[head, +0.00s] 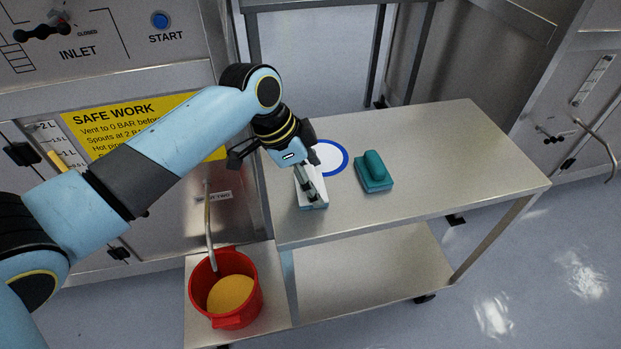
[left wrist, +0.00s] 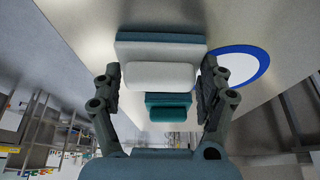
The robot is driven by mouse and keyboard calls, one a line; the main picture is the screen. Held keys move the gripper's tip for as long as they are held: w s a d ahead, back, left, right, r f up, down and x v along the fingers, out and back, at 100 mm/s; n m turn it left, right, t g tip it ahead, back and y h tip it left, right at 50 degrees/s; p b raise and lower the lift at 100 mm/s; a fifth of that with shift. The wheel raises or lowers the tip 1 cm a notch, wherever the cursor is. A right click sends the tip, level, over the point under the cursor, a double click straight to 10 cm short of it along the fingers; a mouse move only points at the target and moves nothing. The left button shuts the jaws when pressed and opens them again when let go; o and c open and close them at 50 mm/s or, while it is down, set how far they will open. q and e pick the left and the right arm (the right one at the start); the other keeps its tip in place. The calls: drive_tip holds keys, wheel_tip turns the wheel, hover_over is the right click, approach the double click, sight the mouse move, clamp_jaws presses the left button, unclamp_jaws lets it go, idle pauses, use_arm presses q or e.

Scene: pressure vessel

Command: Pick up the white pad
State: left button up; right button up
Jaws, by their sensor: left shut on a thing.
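The white pad (head: 317,206) is at the near left part of the steel table, below my left gripper (head: 310,183). In the left wrist view the white pad (left wrist: 160,76) shows a white raised grip on a wider block with a teal edge. The fingers of my left gripper (left wrist: 161,92) stand on both sides of the white grip and are shut on it. In the head view the gripper partly hides the pad. I cannot tell whether the pad touches the table. My right gripper is in neither view.
A teal pad (head: 374,172) lies to the right on the steel table (head: 450,150). A white disc with a blue rim (head: 345,158) lies behind the gripper. A red pot (head: 240,317) with yellow contents stands lower left under a spout. The table's right side is clear.

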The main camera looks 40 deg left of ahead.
sight(310, 176)
use_arm(q)
wheel_tip(310, 176, up, 10)
drive_tip(key=shift+r+p, duration=0.1)
drive_tip(key=shift+p, duration=0.25)
